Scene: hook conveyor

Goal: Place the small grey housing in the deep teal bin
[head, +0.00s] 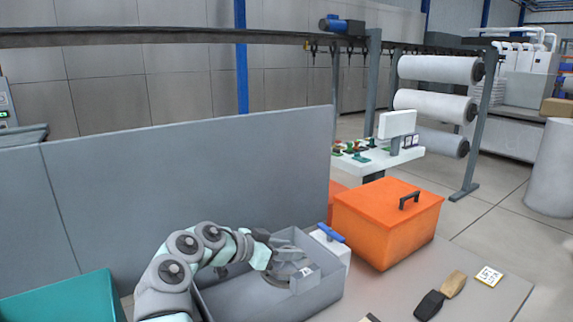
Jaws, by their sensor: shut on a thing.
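The small grey housing (288,266) is inside the grey open bin (325,286) at the lower middle, near its back right side. My gripper (277,244) reaches into that bin from the left and is shut on the housing. The fingertips are small and partly hidden, so the exact grip is hard to see. I cannot tell whether the housing touches the bin's floor. The deep teal bin (65,298) is at the lower left, cut off by the picture's edge.
A grey panel (190,180) stands behind the bins. A white box with a blue handle (331,240) is right of the grey bin. An orange lidded box (388,222) stands further right. A black-and-tan brush-like item (430,305) and a label card (489,276) lie on the table.

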